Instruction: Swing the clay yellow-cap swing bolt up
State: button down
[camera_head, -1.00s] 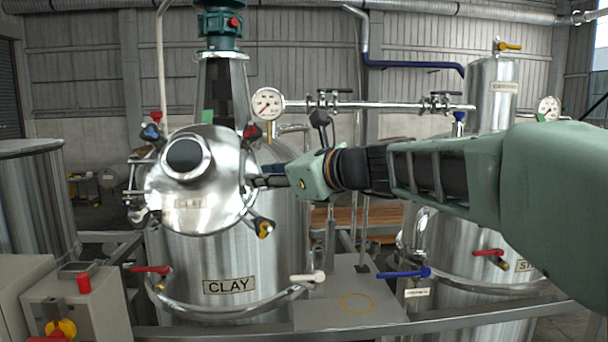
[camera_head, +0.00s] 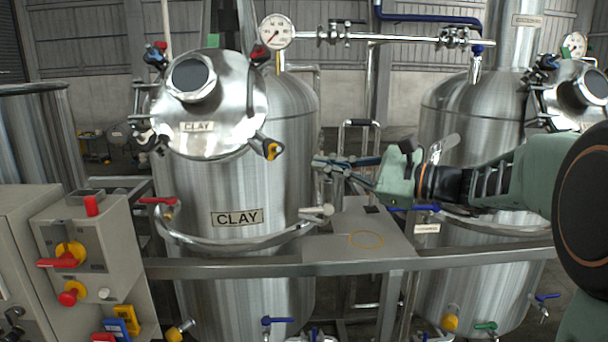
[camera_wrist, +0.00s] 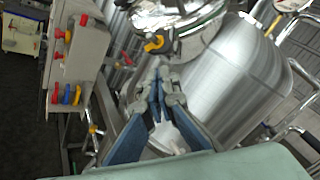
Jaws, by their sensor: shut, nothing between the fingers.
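The clay tank (camera_head: 237,219) carries a round steel lid (camera_head: 212,110) with a dark porthole, facing me. The yellow-cap swing bolt (camera_head: 268,148) sticks out at the lid's lower right, its cap pointing down and right. It also shows in the wrist view (camera_wrist: 155,43), just beyond the fingertips in the picture. My gripper (camera_head: 320,165) is shut and empty, to the right of the yellow cap and slightly lower, apart from it in the head view. The blue-grey fingers also show in the wrist view (camera_wrist: 160,82).
A red-cap bolt (camera_head: 258,52) and a blue-cap bolt (camera_head: 154,54) sit at the lid's top. A white-handled valve (camera_head: 318,211) lies below my gripper. A steel rail (camera_head: 350,261) crosses in front. A control box (camera_head: 90,245) stands at left, a second tank (camera_head: 470,130) at right.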

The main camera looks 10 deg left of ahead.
jog(key=d+f+n+y+b, duration=0.2)
jog(key=d+f+n, duration=0.1)
jog(key=d, duration=0.3)
jog(key=p, duration=0.2)
send_near(270, 149)
jog(key=w+f, duration=0.1)
jog(key=w, duration=0.2)
jog(key=shift+y, duration=0.3)
jog(key=a, duration=0.1)
jog(key=a+r, duration=0.1)
jog(key=s+a, duration=0.1)
jog(key=a, duration=0.1)
jog(key=shift+r, duration=0.2)
jog(key=shift+r+p, duration=0.1)
jog(key=shift+p, duration=0.2)
jog(key=s+a+r+m+t+h+p, duration=0.1)
jog(key=a+r+m+t+h+p, duration=0.1)
jog(key=a+r+m+h+p, duration=0.1)
jog(key=shift+s+a+r+m+t+h, duration=0.25)
jog(key=shift+a+r+t+h, duration=0.2)
jog(key=shift+r+h, duration=0.45)
jog(key=shift+f, duration=0.1)
